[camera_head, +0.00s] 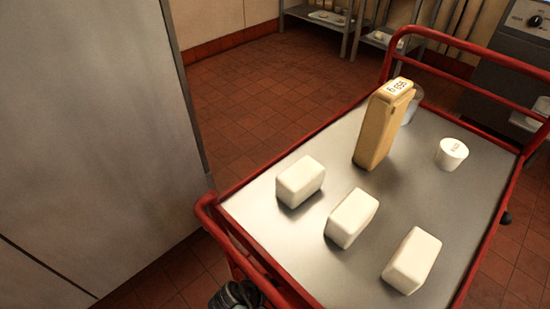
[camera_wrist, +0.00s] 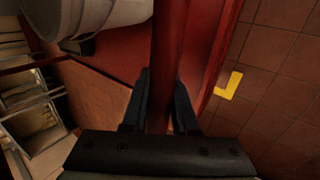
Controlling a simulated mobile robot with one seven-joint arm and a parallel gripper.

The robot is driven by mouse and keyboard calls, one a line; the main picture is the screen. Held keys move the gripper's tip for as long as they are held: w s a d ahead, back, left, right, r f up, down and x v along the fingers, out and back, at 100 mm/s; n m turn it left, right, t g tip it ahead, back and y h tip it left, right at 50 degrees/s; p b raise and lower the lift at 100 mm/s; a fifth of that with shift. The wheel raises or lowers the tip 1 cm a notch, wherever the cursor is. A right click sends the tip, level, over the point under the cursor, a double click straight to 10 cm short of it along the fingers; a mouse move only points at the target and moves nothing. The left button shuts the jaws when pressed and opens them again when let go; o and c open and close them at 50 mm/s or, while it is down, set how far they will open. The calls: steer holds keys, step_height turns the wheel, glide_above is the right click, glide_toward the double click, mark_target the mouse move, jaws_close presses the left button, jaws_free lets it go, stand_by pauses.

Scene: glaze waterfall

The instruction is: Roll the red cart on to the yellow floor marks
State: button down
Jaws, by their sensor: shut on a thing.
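The red cart (camera_head: 285,235) has a steel top inside red rails and fills the right half of the head view. My gripper (camera_head: 238,296) is at its near left end, low at the bottom edge of the head view and only partly seen. In the wrist view my gripper (camera_wrist: 160,95) has its two dark fingers shut on the cart's red handle bar (camera_wrist: 170,40). A yellow floor mark (camera_wrist: 229,85), bent like an L, lies on the tiles right of the bar in the wrist view. No yellow mark shows in the head view.
White blocks (camera_head: 352,217), a tan carton (camera_head: 378,130) and a white cup (camera_head: 451,154) stand on the cart. A tall grey panel (camera_head: 90,130) stands close to its left. Shelving (camera_head: 318,18) and a grey machine (camera_head: 500,75) are behind. Tiled floor (camera_head: 250,100) beyond is clear.

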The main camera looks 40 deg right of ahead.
steer(key=c, duration=0.6)
jaws_free()
steer(key=shift+r, duration=0.15)
steer(key=p+v, duration=0.5)
steer(key=v, duration=0.7)
steer(key=shift+a+r, duration=0.25)
steer(key=shift+r, duration=0.05)
steer(key=shift+a, duration=0.1)
